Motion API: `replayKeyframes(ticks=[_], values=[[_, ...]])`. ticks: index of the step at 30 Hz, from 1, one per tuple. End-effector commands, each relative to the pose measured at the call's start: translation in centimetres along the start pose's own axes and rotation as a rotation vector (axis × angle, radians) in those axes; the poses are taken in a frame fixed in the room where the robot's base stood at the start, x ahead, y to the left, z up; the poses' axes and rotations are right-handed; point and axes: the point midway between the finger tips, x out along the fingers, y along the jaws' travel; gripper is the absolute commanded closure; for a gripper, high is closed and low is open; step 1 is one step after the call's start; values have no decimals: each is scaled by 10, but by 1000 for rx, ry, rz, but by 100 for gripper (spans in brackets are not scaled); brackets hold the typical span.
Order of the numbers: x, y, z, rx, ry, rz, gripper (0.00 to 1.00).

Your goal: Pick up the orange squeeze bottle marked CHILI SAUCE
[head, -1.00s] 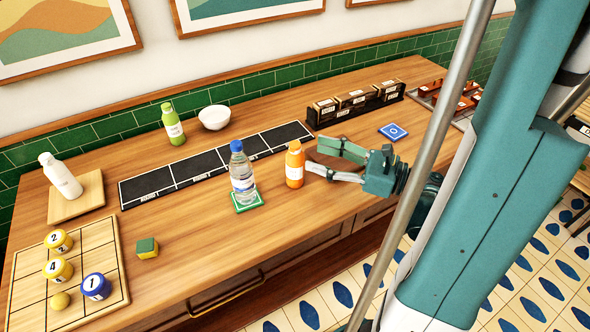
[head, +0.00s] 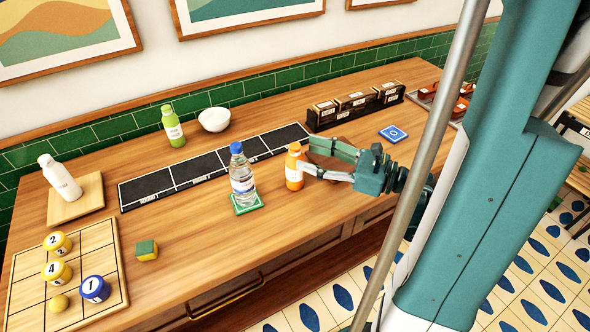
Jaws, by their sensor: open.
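The orange squeeze bottle (head: 294,168) stands upright on the wooden counter in the head view, with a white label too small to read. My gripper (head: 311,158) is just right of it, level with its body, fingers pointing left. The fingers are open. The near finger reaches to the bottle's right side and the far finger lies behind and to the right. I cannot tell whether either finger touches the bottle.
A clear water bottle (head: 242,178) with a blue cap stands on a green coaster (head: 248,209) close to the left. A black divided mat (head: 172,179) lies behind. A dark rack (head: 356,108) and a blue coaster (head: 393,133) are to the right. The counter front is clear.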

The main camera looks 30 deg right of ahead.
Motion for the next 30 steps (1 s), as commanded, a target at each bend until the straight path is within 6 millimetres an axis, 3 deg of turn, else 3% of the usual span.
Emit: replayKeyframes(ticks=[13,30], values=[[6,1,0,0,0,2,49],[46,2,-1,0,0,2,49]])
